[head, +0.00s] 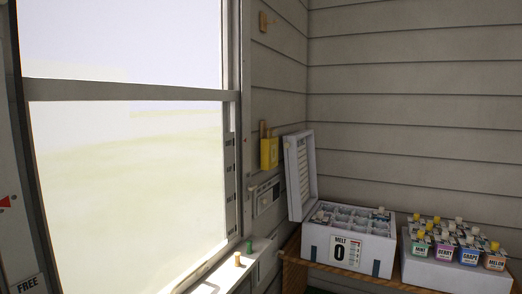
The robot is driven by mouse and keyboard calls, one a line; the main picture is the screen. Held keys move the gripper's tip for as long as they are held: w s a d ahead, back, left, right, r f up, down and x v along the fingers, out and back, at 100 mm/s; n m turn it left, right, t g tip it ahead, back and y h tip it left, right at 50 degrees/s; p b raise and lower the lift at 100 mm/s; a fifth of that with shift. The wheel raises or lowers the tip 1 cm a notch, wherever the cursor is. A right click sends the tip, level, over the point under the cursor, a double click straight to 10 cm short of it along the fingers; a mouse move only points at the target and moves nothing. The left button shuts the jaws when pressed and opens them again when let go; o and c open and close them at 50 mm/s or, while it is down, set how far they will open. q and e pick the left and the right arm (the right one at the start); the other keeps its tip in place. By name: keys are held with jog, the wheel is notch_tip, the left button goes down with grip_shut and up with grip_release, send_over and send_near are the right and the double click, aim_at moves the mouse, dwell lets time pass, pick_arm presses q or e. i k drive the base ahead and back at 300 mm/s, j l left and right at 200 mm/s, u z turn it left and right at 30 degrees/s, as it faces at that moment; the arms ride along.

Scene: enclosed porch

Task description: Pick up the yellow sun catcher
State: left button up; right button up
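I cannot clearly make out a yellow sun catcher. A yellow holder (269,153) with wooden sticks in its top hangs on the wall right of the window. A small yellow-orange peg (237,259) stands on the white window sill (226,275), with a green peg (249,247) just behind it. Whether any of these belongs to a sun catcher, I cannot tell. Neither of my grippers is in view.
A white compartment box (318,244) labelled "MELT 0", lid open, stands on a wooden shelf (350,275). Right of it, a white stand (425,274) holds several coloured bottles. The bright window (125,180) fills the left. A panel marked "FREE" (27,284) edges the far left.

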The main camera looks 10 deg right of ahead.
aim_at(269, 145)
jog(key=i+l+u, duration=0.4)
jog(key=i+l, duration=0.8)
